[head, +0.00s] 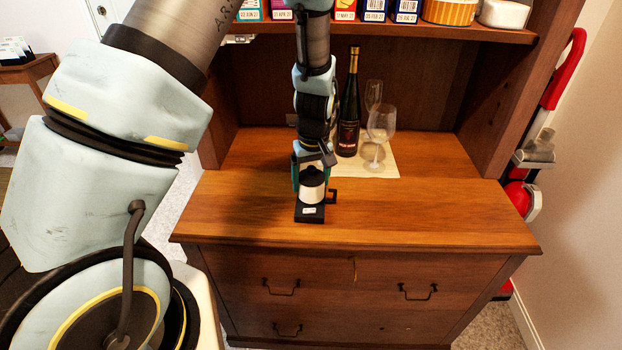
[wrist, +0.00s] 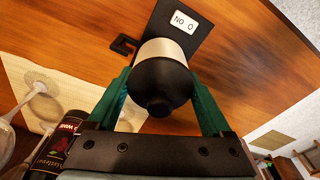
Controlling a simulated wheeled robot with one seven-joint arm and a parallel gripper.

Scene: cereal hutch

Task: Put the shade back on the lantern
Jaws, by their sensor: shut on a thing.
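The shade (head: 312,193) is a pale cylinder with a dark rounded cap on top. It is upright over the front of the hutch's counter, and it also shows in the wrist view (wrist: 163,50), mostly behind its black cap. The lantern's flat black base (head: 309,214) with a white tag is directly under it; in the wrist view the tag (wrist: 184,21) reads "NO 0". A small black bracket (head: 332,196) sticks out on the right. My gripper (head: 310,178) comes from above, its two green fingers (wrist: 160,84) shut on the shade's sides. Whether the shade touches the base is hidden.
A dark wine bottle (head: 349,105) and two wine glasses (head: 380,128) stand on a pale mat (head: 388,166) behind and right of the lantern. Boxes and jars line the shelf (head: 430,32) above. The counter is clear to the left and right front.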

